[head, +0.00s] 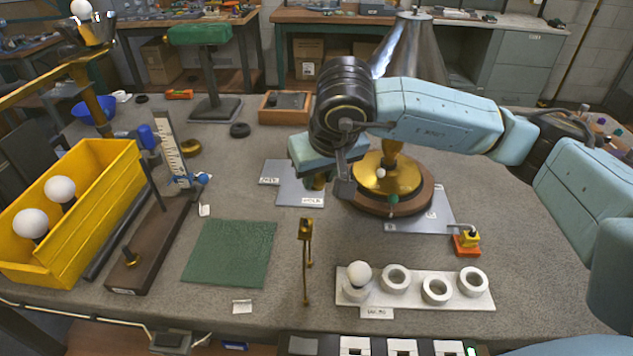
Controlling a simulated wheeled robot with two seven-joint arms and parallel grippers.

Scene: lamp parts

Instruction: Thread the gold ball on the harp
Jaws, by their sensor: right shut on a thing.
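My right gripper (330,185) is reached in from the right, shut and pointing down over the mat left of the lamp. The lamp's brass body (372,182) stands on a round wooden base (428,196). My forearm hides its upper part. A silver cone-shaped shade (410,45) rises behind my arm; I cannot tell whether it sits on the lamp. I cannot make out the harp. My left gripper is not in view.
A white holder (415,290) carries one white bulb (359,273) and several empty rings. A yellow bin (105,205) with bulbs stands at the left. An orange-and-yellow block (467,243) stands right of the lamp. The green mat (230,252) is clear.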

